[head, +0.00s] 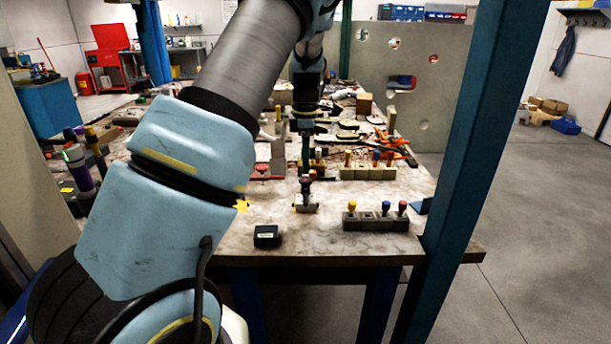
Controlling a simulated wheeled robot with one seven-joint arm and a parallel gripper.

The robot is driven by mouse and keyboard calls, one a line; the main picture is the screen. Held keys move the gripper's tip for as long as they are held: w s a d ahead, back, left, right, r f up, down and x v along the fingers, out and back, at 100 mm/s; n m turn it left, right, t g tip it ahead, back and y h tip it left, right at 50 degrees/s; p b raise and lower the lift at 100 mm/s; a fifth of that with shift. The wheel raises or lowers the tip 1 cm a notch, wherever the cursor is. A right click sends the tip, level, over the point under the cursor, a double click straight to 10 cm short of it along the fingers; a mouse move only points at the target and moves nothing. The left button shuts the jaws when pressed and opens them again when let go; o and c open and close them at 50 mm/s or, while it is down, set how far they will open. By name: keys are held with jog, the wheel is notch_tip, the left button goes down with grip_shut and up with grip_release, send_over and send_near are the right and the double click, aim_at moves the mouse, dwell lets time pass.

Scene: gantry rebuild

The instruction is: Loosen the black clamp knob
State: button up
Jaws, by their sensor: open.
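A small clamp-like fixture (306,196) stands upright on the light, stained bench top (285,220). It has a grey base, and its dark upper part may be the black clamp knob; it is too small to tell. My gripper (305,172) points straight down just above or behind this fixture. Its jaws are open, with no object seen between them. Whether a fingertip touches the fixture cannot be told from this view. My arm crosses the left and middle of the view and hides part of the bench.
A small black box (267,236) sits near the front edge. A block with coloured-top pegs (376,222) stands to the right, and a similar block (368,173) behind. A blue post (468,160) rises at the right. The far bench is cluttered.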

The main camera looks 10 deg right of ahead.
aim_at(305, 179)
notch_tip(305, 179, up, 6)
jog(key=shift+f+b, duration=0.15)
jog(key=shift+b, duration=0.4)
jog(key=s+a+f+m, duration=0.2)
jog(key=s+a+m, duration=0.6)
jog(key=a, duration=0.6)
jog(key=s+a+f+m, duration=0.1)
jog(key=s+a+m, duration=0.2)
jog(key=s, duration=0.4)
jog(key=s+a+f+m+t, duration=0.1)
jog(key=s+a+m, duration=0.3)
jog(key=s+m, duration=0.2)
jog(key=shift+s+t, duration=0.3)
jog(key=shift+s, duration=0.4)
